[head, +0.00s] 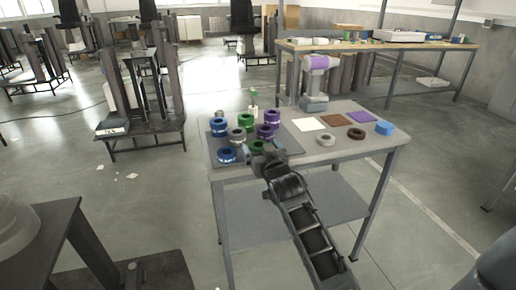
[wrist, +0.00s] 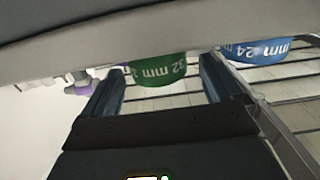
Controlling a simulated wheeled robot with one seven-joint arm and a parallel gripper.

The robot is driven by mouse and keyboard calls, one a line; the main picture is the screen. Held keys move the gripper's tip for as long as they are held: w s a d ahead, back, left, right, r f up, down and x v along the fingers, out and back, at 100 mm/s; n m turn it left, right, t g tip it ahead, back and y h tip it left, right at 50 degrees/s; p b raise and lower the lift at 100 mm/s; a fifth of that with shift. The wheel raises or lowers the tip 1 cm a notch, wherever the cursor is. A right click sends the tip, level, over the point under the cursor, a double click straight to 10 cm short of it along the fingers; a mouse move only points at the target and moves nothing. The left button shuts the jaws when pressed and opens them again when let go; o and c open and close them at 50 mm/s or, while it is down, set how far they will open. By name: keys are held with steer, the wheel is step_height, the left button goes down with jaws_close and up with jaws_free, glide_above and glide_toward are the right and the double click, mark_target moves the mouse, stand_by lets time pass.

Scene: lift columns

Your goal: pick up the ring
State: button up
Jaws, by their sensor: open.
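Several rings stand on a dark mat (head: 215,145) at the left of the table. They include a green ring (head: 246,120), a purple ring (head: 272,117), a grey ring (head: 237,134), a blue ring (head: 227,155) and a nearer green ring (head: 256,146). The task does not say which ring. My gripper (head: 264,151) is over the near edge of the mat, by the nearer green ring. In the wrist view a green ring (wrist: 160,70) marked 32 mm shows between the open, empty fingers, partly hidden by a pale surface. A blue ring (wrist: 262,50) shows to the right.
A grey ring (head: 325,140), a brown ring (head: 356,133) and a blue ring (head: 385,128) sit at the table's right. White (head: 309,124), brown (head: 334,120) and purple (head: 361,117) squares lie behind them.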

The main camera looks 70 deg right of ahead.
steer(key=shift+x, duration=1.25)
steer(key=shift+c, duration=0.3)
steer(key=c, duration=1.1)
